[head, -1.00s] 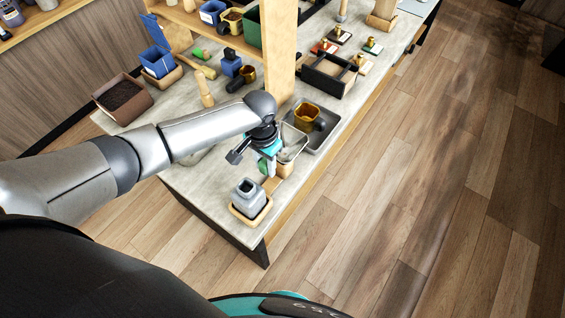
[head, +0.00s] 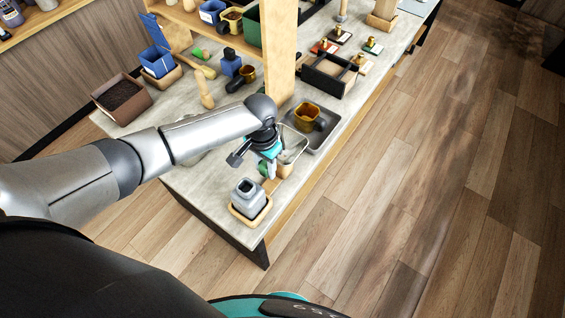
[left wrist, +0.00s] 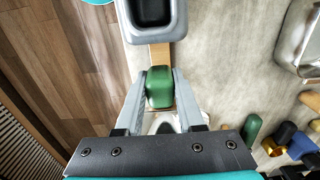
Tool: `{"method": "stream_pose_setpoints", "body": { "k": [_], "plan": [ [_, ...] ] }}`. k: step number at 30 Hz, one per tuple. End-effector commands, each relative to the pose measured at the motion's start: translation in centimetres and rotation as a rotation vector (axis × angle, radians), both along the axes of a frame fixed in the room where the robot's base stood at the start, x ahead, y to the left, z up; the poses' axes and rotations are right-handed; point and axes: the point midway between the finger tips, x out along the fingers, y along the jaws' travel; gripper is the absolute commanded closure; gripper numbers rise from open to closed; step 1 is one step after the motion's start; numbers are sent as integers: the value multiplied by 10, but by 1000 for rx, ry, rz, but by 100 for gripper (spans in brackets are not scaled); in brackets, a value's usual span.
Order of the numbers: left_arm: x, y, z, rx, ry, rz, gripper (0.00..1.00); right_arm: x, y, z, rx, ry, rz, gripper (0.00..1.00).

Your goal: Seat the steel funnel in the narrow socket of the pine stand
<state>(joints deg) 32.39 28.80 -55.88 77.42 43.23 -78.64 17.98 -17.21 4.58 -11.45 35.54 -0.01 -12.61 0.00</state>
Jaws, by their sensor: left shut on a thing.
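My left gripper (head: 268,170) is shut on a green grip (left wrist: 160,88), which sits between its two fingers in the left wrist view. A pale steel funnel (head: 293,146) with a wide open top is right beside the gripper, and the grip appears to belong to it. A pale part of it (left wrist: 163,122) shows beyond the fingers. A light wooden piece, seemingly the pine stand (head: 273,185), runs below the gripper; it also shows in the left wrist view (left wrist: 159,55). The funnel's lower end and the socket are hidden, so I cannot tell whether they touch.
A grey square-mouthed container (head: 248,194) stands in a wooden-rimmed holder at the near corner. A grey tray (head: 325,133) with a brass-coloured mug (head: 306,113) is close behind the funnel. A wooden post (head: 281,55) rises behind my wrist. The floor is clear at right.

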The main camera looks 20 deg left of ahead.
Motion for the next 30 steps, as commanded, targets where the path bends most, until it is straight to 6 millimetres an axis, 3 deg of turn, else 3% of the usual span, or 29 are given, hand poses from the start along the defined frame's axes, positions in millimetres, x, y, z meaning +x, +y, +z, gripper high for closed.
{"method": "stream_pose_setpoints", "body": {
  "k": [30],
  "plan": [
    [0,0,-12,-1,-1,1,100,0,0,-7,1,0,0,28]
  ]
}}
